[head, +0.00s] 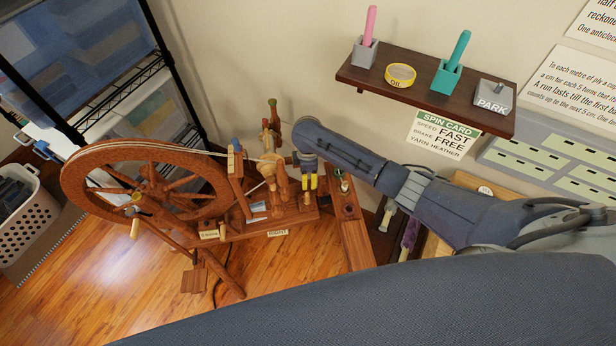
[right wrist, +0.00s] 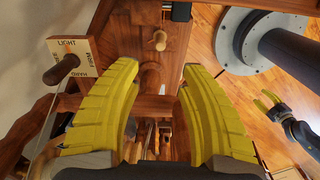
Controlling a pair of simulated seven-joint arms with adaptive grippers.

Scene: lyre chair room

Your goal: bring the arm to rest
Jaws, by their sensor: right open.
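My right arm reaches in from the right in the head view. Its right gripper (head: 307,188) has yellow fingers pointing down beside the upright parts of the wooden spinning wheel (head: 150,190). In the right wrist view the same gripper (right wrist: 158,75) is open, its two yellow fingers wide apart with nothing held between them. Wooden parts of the spinning wheel lie below and beyond the fingers. Another gripper with small yellow tips, seemingly my left gripper (right wrist: 268,98), shows at the right edge of the right wrist view. It is not seen in the head view.
A wall shelf (head: 430,88) holds a pink-handled tool (head: 369,25), a yellow oil tin (head: 400,75), a teal-handled tool (head: 459,48) and a PARK block (head: 492,97). A dial plate (right wrist: 75,62) with a dark knob is left of the fingers. A basket (head: 28,220) stands far left.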

